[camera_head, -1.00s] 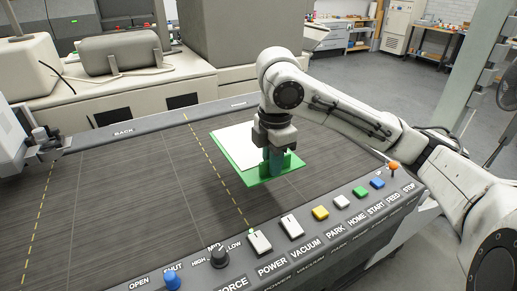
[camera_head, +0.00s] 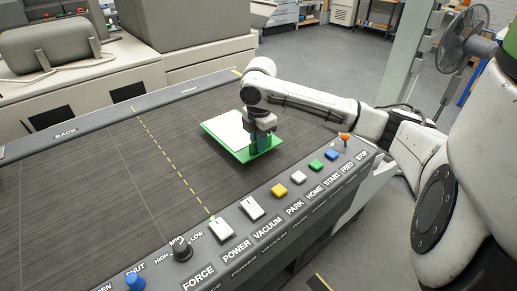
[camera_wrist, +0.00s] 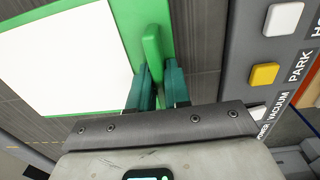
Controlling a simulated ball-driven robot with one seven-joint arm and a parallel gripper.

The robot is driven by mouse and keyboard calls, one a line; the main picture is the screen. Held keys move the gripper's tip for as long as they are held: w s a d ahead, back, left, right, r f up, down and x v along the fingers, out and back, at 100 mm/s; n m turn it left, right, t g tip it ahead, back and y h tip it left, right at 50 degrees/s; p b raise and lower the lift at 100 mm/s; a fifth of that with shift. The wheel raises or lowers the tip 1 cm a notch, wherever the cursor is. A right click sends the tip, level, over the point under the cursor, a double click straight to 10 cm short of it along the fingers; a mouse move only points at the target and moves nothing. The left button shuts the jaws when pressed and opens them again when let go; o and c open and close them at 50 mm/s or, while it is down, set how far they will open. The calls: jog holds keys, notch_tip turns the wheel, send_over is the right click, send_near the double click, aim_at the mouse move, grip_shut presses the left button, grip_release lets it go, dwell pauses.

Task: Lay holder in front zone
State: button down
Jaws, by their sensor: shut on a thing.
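The holder is a green board with a white sheet on it (camera_head: 224,128) and an upright green grip. It is over the dark bed (camera_head: 110,185), right of the yellow dashed line (camera_head: 170,156). My gripper (camera_head: 262,145) is shut on the grip at the board's near right side. In the wrist view, the teal fingers (camera_wrist: 158,88) close around the green grip (camera_wrist: 152,50), with the white sheet (camera_wrist: 65,60) to the left. I cannot tell whether the board touches the bed.
A control panel (camera_head: 262,228) with knobs and coloured buttons borders the bed's near side. An orange-topped lever (camera_head: 345,137) stands at its right end. The bed left of the dashed line is clear. A fan (camera_head: 467,45) stands at the far right.

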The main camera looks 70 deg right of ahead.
jog(key=shift+f, duration=1.5)
jog(key=c, duration=1.1)
grip_release()
jog(key=shift+r, duration=0.1)
notch_tip(320, 180, up, 12)
jog(key=shift+s+a+f, duration=0.1)
jog(key=shift+s, duration=0.05)
